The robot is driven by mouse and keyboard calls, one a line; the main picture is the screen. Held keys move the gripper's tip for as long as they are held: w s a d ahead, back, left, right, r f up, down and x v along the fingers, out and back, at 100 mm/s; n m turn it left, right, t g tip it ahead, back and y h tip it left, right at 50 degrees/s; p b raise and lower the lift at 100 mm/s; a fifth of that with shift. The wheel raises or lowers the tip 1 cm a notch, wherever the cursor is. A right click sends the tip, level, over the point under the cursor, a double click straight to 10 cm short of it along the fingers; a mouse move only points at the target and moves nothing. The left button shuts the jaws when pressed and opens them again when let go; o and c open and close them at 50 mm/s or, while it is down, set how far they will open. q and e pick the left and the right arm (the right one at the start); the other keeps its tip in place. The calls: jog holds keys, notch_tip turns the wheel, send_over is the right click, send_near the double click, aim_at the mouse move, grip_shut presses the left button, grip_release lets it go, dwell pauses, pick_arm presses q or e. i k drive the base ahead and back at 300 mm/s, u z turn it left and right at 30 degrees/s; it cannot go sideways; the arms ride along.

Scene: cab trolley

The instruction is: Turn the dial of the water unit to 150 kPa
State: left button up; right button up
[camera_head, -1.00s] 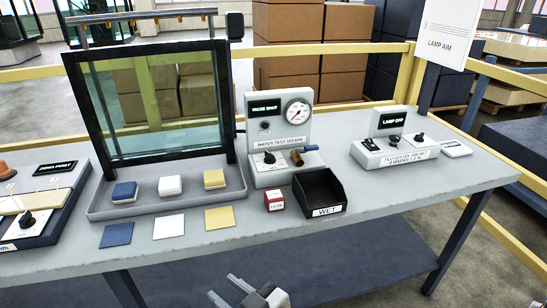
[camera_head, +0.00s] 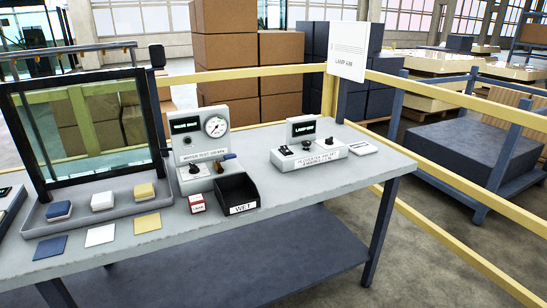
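The water unit (camera_head: 201,121) stands at the middle of the table's back, right of the glass panel. Its label appears to read "WATER TEST 150 KPA". Its display (camera_head: 184,126) appears to read "VALVE SHUT". A round white gauge (camera_head: 215,127) sits beside the display. The black dial (camera_head: 194,169) is on the sloped lower front. A lever with an orange-brown part and a dark blue end (camera_head: 227,158) sticks out at its right. The gauge reading and dial marks are too small to read. Neither of my grippers is in view.
A black bin marked WET (camera_head: 238,197) and a small red-and-white box (camera_head: 197,203) stand before the unit. A lamp unit (camera_head: 306,145) stands to the right. A tray (camera_head: 100,212) with sponge-like blocks lies left. The table's front right is clear.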

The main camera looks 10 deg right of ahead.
aim_at(194, 169)
jog(key=z, duration=0.9)
jog(key=i, duration=0.9)
jog(key=u, duration=1.75)
